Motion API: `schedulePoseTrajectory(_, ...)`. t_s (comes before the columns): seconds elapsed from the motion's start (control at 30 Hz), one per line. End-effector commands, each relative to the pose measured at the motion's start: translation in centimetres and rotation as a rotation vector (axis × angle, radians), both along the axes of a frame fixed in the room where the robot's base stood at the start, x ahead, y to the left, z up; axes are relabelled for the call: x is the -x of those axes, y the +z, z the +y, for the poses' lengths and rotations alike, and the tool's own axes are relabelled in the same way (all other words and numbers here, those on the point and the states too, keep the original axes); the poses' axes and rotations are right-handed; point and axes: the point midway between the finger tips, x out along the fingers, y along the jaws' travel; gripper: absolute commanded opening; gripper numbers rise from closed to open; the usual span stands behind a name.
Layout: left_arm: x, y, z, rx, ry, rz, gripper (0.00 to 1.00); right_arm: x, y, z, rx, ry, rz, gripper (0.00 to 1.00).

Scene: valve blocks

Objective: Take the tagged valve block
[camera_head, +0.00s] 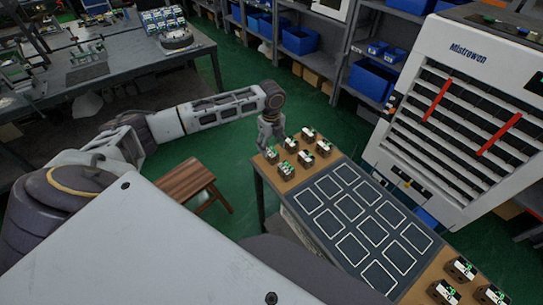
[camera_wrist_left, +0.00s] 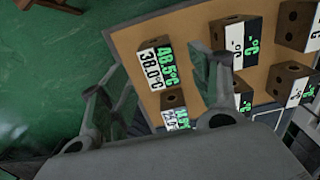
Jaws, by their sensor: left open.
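Several dark valve blocks with white and green labels stand on the tan end of the table, such as the front one (camera_head: 286,171). In the left wrist view one brown block (camera_wrist_left: 152,58) reads 48.5°C over 38.0°C. A smaller-looking block (camera_wrist_left: 173,103) with a partly hidden label sits below it, between the fingers in the picture. I cannot tell which block is the tagged one. My left gripper (camera_head: 268,143) points down at the far left corner of the table, beside the blocks. It is open (camera_wrist_left: 158,92) and holds nothing. My right gripper is out of view.
The table's dark panel (camera_head: 368,235) has empty white-outlined squares. More blocks (camera_head: 461,268) stand at its near right end. A white cabinet (camera_head: 440,150) stands behind it, right. A wooden stool (camera_head: 188,182) is left of the table. Green floor (camera_head: 238,75) lies open behind.

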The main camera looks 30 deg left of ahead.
Motion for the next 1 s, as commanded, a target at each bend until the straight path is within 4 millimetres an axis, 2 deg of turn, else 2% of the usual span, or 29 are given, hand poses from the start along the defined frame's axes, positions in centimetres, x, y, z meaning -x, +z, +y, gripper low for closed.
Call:
schedulePoseTrajectory(0.17,0.1,-1.0,-0.1,-0.001,0.0,0.002,0.62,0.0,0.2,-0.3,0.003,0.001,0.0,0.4)
schedulePoseTrajectory(0.53,0.1,-4.8,-0.1,-0.001,-0.001,0.002,0.62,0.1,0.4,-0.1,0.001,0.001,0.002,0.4)
schedulePoseTrajectory(1.0,0.1,-5.1,-0.1,-0.001,-0.001,0.0,0.62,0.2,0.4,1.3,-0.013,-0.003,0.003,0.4)
